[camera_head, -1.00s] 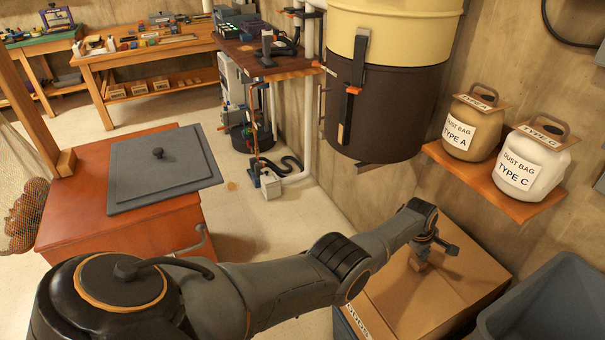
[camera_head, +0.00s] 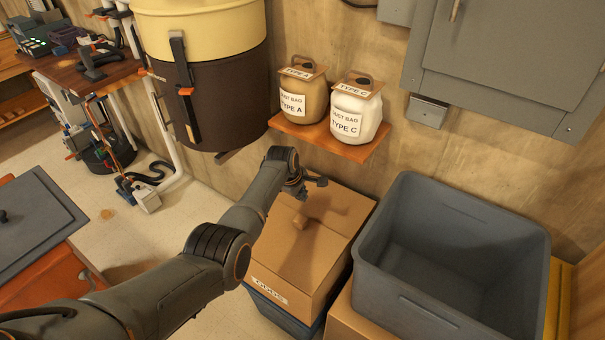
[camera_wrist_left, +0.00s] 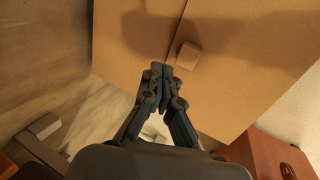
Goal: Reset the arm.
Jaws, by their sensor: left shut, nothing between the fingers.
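My left arm reaches in from the lower left in the head view. Its gripper (camera_head: 314,184) hangs over the back part of a closed cardboard box (camera_head: 335,255), above the level of its lid. A small tan knob or block (camera_head: 305,220) is on the box top. In the left wrist view my left gripper's fingers (camera_wrist_left: 160,72) are together with nothing between them. The knob (camera_wrist_left: 188,56) shows just beyond the fingertips there, apart from them. My right gripper is in neither view.
A grey open bin (camera_head: 455,200) stands right of the box and looks empty. A wooden shelf (camera_head: 340,143) holds dust bags type A (camera_head: 303,95) and type C (camera_head: 355,108). A dark drum (camera_head: 215,95) hangs left of it. Grey cabinets are on the wall.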

